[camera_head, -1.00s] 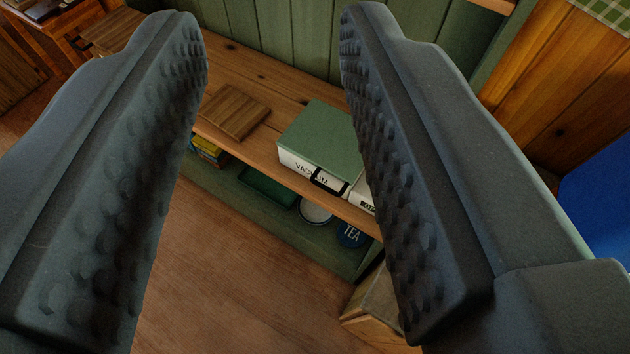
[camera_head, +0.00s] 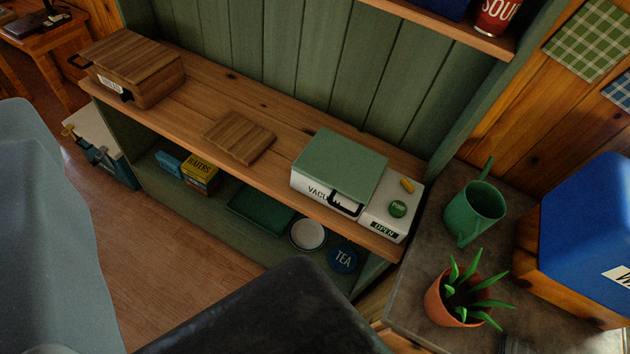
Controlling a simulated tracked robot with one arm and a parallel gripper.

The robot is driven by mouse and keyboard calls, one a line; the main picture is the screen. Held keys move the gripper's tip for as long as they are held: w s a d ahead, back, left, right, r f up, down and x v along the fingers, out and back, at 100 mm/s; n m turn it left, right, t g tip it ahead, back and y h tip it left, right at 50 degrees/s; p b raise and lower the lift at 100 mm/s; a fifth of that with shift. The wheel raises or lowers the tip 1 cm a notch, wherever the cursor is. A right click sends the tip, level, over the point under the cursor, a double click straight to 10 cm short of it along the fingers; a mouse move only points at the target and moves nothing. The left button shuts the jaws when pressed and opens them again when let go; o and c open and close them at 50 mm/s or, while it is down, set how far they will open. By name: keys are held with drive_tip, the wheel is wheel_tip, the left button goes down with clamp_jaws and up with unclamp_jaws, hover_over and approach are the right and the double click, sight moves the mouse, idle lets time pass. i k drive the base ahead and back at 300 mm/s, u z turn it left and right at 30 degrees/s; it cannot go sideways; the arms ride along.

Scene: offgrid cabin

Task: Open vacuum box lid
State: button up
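The vacuum box stands on the wooden shelf top, right of centre, with a white body (camera_head: 312,190) lettered "VACU…". Its green lid (camera_head: 340,165) lies flat and closed on top. A black handle (camera_head: 345,205) sits at the lid's front edge. On the white panel at its right are a green button (camera_head: 397,209), a yellow switch (camera_head: 407,185) and an "OPEN" label (camera_head: 383,230). My gripper (camera_head: 165,290) is in the near foreground, apart from the box.
A wooden box (camera_head: 135,75) and a wooden board (camera_head: 238,137) share the shelf top (camera_head: 275,115). A soup can (camera_head: 497,15) is on the upper shelf. Floor is clear in front.

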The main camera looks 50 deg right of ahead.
sight(348, 168)
drive_tip(key=z, duration=0.05)
drive_tip(key=k, duration=1)
drive_tip(key=z, duration=0.4)
drive_tip(key=i, duration=1)
drive_tip(key=u, duration=0.05)
